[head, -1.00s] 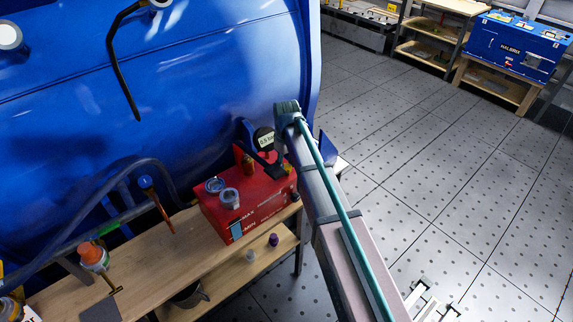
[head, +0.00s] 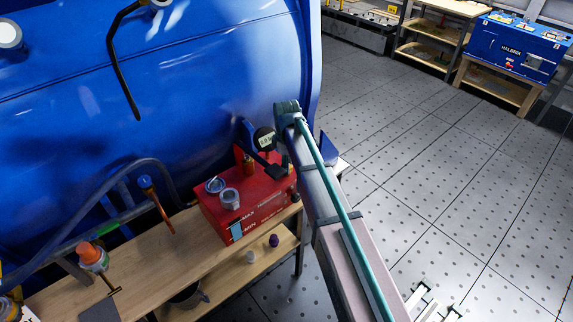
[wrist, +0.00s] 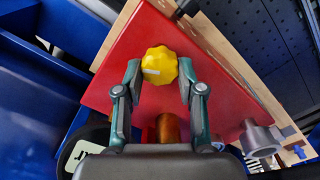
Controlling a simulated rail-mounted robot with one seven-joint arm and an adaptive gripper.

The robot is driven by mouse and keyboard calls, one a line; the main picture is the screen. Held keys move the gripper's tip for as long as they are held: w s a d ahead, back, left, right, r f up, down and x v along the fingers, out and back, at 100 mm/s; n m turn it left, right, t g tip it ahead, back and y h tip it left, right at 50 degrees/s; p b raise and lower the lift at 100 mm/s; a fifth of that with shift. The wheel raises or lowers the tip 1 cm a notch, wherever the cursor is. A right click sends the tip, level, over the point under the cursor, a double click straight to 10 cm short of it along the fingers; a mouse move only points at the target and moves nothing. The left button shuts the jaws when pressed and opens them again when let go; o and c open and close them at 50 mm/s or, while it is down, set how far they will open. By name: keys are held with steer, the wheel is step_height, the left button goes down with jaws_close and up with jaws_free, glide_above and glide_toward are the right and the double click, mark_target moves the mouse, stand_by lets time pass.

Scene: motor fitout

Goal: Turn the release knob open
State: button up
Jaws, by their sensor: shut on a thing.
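The yellow lobed release knob (wrist: 160,66) sits on the red box's face in the wrist view, with a white mark on its front toward the left. My gripper (wrist: 160,75) has one fingertip on each side of the knob and is shut on it. The red box (head: 248,208) stands on the wooden bench in the head view, where my arm covers its right side. The knob and my fingertips are hidden there.
A dark round gauge with a white label (head: 264,139) stands above the box's back. Grey cylindrical fittings (head: 229,198) sit on top of the box. The large blue tank (head: 180,80) rises behind. An orange-capped bottle (head: 92,256) stands on the bench (head: 145,262). Open floor lies right.

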stand_by(0.5)
steer(key=o, duration=1.1)
steer(key=shift+o, duration=0.2)
step_height(320, 180, up, 12)
